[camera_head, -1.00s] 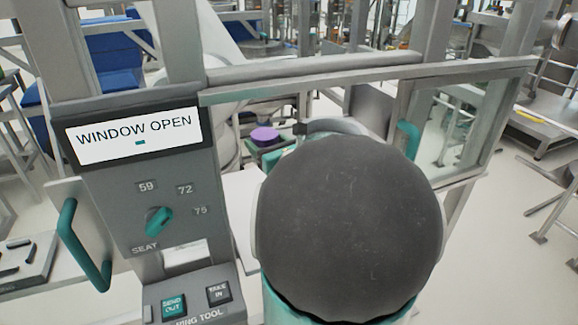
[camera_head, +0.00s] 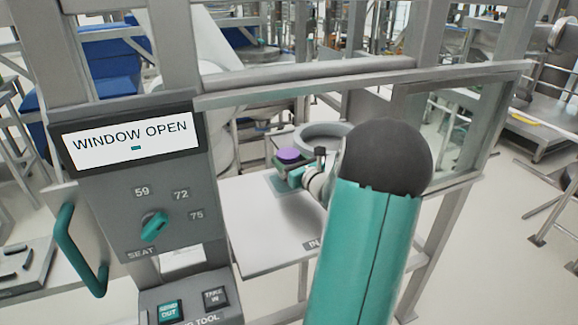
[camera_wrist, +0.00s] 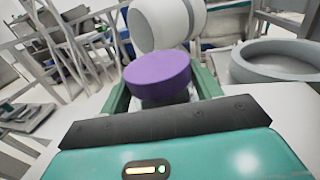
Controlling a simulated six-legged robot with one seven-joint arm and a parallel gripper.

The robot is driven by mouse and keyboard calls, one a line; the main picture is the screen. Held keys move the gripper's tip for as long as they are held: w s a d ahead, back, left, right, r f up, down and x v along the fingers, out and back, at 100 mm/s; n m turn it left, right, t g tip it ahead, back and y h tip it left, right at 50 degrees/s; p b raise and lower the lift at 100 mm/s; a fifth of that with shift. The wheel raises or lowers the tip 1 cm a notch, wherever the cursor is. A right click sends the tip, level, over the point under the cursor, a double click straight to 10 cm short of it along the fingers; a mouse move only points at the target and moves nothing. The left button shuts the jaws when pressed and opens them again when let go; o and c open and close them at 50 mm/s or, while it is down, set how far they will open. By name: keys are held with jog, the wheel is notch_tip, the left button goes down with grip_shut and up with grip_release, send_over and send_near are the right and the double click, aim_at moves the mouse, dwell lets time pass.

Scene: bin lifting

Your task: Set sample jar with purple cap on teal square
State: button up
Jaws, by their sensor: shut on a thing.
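The sample jar shows mostly as its purple cap (camera_head: 289,156) in the head view, behind the window frame. In the wrist view the cap (camera_wrist: 158,76) is large and upright between my fingers, with a bit of dark jar body below it. My gripper (camera_head: 284,165) is shut on the jar, with green fingers on both sides of it in the wrist view (camera_wrist: 160,96). A teal square (camera_head: 279,185) lies on the white shelf under the gripper and jar, partly covered. I cannot tell whether the jar touches it.
A grey ring-shaped basin (camera_head: 326,136) stands to the right of the jar. The panel (camera_head: 137,190) reads "WINDOW OPEN" and has a seat knob. The window frame (camera_head: 300,88) borders the opening. The white shelf (camera_head: 262,235) is clear at the front.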

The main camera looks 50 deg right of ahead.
jog(key=shift+w+f, duration=0.1)
jog(key=shift+f, duration=0.8)
jog(key=shift+f, duration=0.1)
jog(key=o, duration=1.6)
jog(key=shift+s+a, duration=0.15)
jog(key=shift+s, duration=0.15)
jog(key=v, duration=1.1)
jog(key=shift+s+a, duration=0.1)
jog(key=shift+s, duration=0.1)
